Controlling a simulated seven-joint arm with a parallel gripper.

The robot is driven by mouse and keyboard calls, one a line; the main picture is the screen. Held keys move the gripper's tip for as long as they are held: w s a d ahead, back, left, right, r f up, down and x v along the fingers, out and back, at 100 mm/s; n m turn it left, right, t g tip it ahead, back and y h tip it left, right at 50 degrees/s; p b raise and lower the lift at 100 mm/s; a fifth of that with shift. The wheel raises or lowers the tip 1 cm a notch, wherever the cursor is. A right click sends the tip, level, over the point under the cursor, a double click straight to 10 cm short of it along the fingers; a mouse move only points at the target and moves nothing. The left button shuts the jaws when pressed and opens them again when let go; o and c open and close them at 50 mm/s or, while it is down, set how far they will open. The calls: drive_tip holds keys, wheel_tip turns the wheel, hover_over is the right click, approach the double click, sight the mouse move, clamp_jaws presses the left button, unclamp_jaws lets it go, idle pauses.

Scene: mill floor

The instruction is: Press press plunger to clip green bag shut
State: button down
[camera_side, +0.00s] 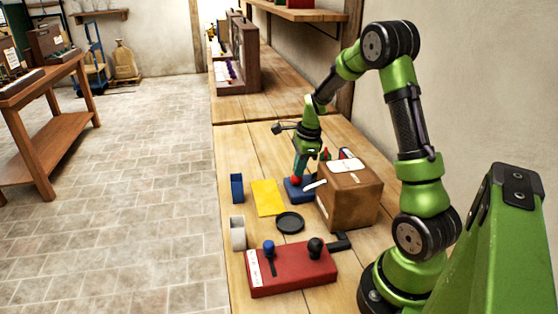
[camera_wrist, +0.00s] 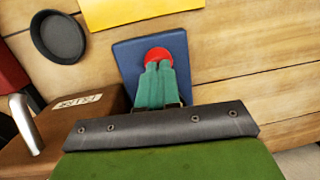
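The press shows as a blue base (camera_side: 293,193) with a round red plunger top (camera_side: 296,180) on the bench. In the wrist view the blue base (camera_wrist: 130,55) lies below the red plunger top (camera_wrist: 157,54). My gripper (camera_side: 297,174) points down over the press. In the wrist view the two teal fingers of my gripper (camera_wrist: 158,67) are together, with their tips over the red top and covering part of it. I cannot tell whether they touch or press it. Nothing shows held between them. I cannot pick out a green bag or its clip in either view.
A brown box (camera_side: 350,200) stands close right of the press. A yellow sheet (camera_side: 267,198), black dish (camera_side: 290,222), blue block (camera_side: 237,188) and white roll (camera_side: 238,233) lie nearby. A red box with knobs (camera_side: 295,271) sits at the front.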

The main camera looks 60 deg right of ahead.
drive_tip(key=shift+s+a+f, duration=0.1)
drive_tip(key=shift+f, duration=0.05)
wheel_tip(320, 180, up, 14)
drive_tip(key=s+d, duration=0.1)
drive_tip(key=s, duration=0.1)
idle(0.4)
idle(0.5)
